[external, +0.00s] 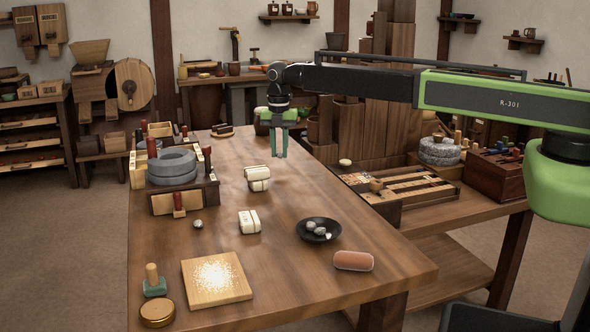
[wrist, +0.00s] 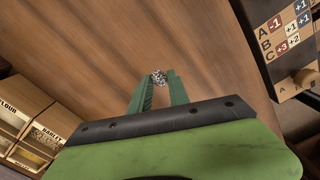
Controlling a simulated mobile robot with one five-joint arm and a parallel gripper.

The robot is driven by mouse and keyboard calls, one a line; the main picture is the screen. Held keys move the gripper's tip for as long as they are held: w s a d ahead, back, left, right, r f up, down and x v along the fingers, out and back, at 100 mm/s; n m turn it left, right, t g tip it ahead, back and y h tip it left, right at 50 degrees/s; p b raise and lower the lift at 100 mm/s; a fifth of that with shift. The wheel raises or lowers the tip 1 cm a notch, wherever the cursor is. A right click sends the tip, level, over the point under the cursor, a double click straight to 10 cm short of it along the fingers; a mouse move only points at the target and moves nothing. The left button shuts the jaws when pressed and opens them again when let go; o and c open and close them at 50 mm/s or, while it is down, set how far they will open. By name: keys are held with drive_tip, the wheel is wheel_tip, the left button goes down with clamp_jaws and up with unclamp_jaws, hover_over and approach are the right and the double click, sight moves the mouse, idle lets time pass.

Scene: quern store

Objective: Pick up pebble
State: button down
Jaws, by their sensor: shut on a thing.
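My gripper (external: 278,153) hangs above the far part of the wooden table, pointing down. In the wrist view its green fingers (wrist: 160,79) are shut on a small grey speckled pebble (wrist: 158,76) at their tips. The held pebble cannot be made out in the external view. Another grey pebble (external: 198,224) lies on the table left of the middle. Several light and grey pebbles (external: 319,229) lie in a dark bowl (external: 304,236) at the right side of the table.
White tied bundles (external: 257,173) and (external: 249,222) stand mid-table. A grey quern stone (external: 171,167) sits in a rack at left. A wooden board (external: 216,278), brass tin (external: 157,313) and brown roll (external: 353,260) are near the front. A lettered score board (wrist: 285,40) shows at right.

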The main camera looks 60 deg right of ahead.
drive_tip(key=s+d+r+p, duration=0.5)
drive_tip(key=s+d+r, duration=0.1)
drive_tip(key=d, duration=0.3)
drive_tip(key=shift+s+d+r, duration=0.25)
drive_tip(key=shift+d+r, duration=0.05)
